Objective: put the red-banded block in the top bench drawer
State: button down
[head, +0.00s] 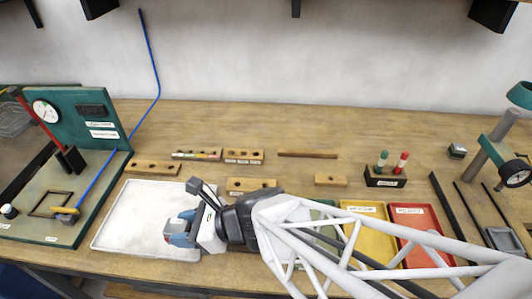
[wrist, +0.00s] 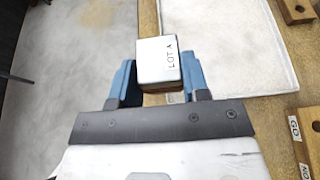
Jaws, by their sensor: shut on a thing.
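My gripper (wrist: 160,85) is shut on a small block (wrist: 160,62). In the wrist view the block has a white face marked "LOT A" and a brown lower side; I cannot make out a red band. The blue fingers hold it from both sides. In the head view my gripper (head: 180,232) is over the front part of the white mat, and the block is mostly hidden by the gripper. In the wrist view the block appears over the bench's front edge, with the floor to its left. I cannot clearly make out the top bench drawer in either view.
The white mat (head: 130,215) is bare around my gripper. A green gauge stand (head: 92,165) with a dial is at left. Wooden hole blocks (head: 152,167) lie behind the mat. A yellow tray (head: 372,240) and a red tray (head: 412,222) are at right, partly behind my arm.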

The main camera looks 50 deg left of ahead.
jog(key=w+d+m, duration=0.1)
jog(key=w+d, duration=0.3)
jog(key=w, duration=0.6)
jog(key=w+d+t+y, duration=0.1)
jog(key=w+d, duration=0.4)
jog(key=w, duration=0.4)
jog(key=w+d+m, duration=0.1)
jog(key=w+d, duration=0.3)
jog(key=w, duration=0.6)
jog(key=w+d+t, duration=0.1)
jog(key=w+d, duration=0.5)
jog(key=d, duration=0.3)
jog(key=w+d, duration=0.6)
jog(key=d, duration=0.4)
jog(key=w+d+m+t+y, duration=0.2)
jog(key=d, duration=3.1)
notch_tip(320, 180, down, 24)
jog(key=d, duration=0.1)
jog(key=shift+s+m+t, duration=0.25)
jog(key=shift+m+t, duration=0.05)
jog(key=shift+f, duration=0.2)
